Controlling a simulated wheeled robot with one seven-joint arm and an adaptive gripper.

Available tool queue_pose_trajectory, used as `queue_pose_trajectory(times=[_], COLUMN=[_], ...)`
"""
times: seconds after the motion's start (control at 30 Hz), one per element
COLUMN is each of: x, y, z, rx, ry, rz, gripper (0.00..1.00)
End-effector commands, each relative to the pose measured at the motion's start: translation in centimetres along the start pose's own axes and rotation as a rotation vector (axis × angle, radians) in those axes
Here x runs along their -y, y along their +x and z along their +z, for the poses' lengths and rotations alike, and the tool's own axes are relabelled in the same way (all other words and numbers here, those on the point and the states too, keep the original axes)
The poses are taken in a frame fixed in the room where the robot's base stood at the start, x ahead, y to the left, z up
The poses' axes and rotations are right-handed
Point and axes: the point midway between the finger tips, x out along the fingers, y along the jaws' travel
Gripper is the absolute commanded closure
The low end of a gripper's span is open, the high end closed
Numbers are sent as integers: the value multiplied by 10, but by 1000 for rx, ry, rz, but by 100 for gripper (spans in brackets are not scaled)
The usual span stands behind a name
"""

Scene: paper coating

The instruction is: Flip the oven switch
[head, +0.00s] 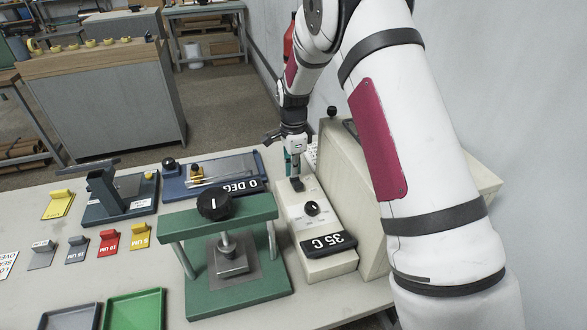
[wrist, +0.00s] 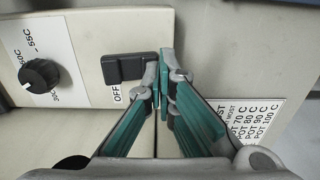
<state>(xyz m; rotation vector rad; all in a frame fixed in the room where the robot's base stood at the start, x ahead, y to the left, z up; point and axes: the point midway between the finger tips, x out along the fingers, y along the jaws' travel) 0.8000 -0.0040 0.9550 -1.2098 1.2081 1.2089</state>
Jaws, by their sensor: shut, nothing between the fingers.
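The oven control box (head: 318,222) is cream, with a black knob (head: 312,208) and a "35 C" label on its front end. A dark switch (head: 297,184) sits near its far end. In the wrist view the switch (wrist: 130,68) is a dark grey bar beside the word "OFF", and the knob (wrist: 39,75) is to its left. My gripper (head: 293,172) points down at the switch. In the wrist view its teal-lined fingers (wrist: 160,75) are shut together, with their tips right beside the switch's right end. I cannot tell whether they touch it.
A cream housing (head: 355,185) stands right of the control box. A green press (head: 235,260) with a black knob stands to the left. A blue coating plate (head: 213,172) lies behind it. Small coloured blocks and trays (head: 135,310) lie at the left of the table.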

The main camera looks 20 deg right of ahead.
Motion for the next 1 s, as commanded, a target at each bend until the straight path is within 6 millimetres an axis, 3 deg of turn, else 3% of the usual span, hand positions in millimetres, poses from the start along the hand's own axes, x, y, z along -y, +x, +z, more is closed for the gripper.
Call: queue_pose_trajectory(times=[1.0], x=[-3], y=[-26], z=[-5], rx=[0], ry=[1], rz=[-1], gripper=[100])
